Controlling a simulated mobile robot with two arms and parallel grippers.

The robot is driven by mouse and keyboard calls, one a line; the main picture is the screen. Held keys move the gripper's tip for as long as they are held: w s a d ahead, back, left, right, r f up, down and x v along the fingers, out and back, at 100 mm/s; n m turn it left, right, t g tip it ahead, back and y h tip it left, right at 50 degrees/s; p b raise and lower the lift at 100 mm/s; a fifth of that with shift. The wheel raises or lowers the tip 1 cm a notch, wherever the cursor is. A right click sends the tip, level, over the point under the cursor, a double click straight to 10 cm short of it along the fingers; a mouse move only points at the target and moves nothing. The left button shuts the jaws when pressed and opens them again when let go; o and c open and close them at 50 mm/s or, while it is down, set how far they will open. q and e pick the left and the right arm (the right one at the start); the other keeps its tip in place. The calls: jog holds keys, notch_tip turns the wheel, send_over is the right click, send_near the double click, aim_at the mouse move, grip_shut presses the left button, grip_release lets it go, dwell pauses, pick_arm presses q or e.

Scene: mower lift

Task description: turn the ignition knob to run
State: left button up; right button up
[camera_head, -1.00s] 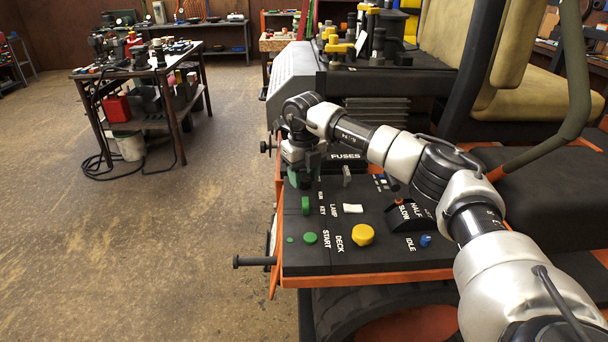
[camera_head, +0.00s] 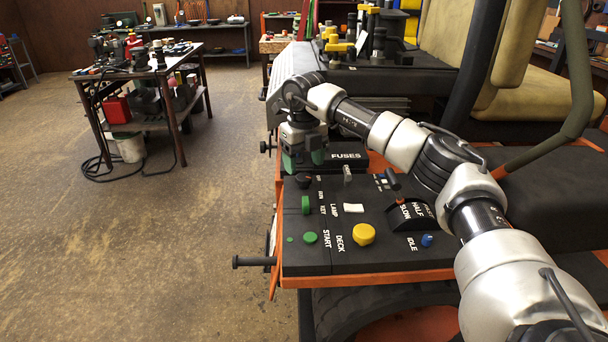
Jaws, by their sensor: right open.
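The ignition knob (camera_head: 306,205), a green upright bar beside the KEY label, sits on the dark control panel (camera_head: 285,262). A RUN label stands near it, towards the back; the lettering is too small to tell the knob's exact setting. My right gripper (camera_head: 303,163) is open, with green on its fingers, at the panel's back left beside the FUSES label. It is behind the knob and apart from it, with nothing seen between its fingers. A small dark round part (camera_head: 303,181) shows just in front of the gripper. My left gripper is not in view.
A bolt (camera_head: 254,262) juts out left.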

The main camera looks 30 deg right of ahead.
aim_at(304, 176)
notch_tip(304, 176, up, 7)
jog(key=b, duration=0.1)
dwell(0.7)
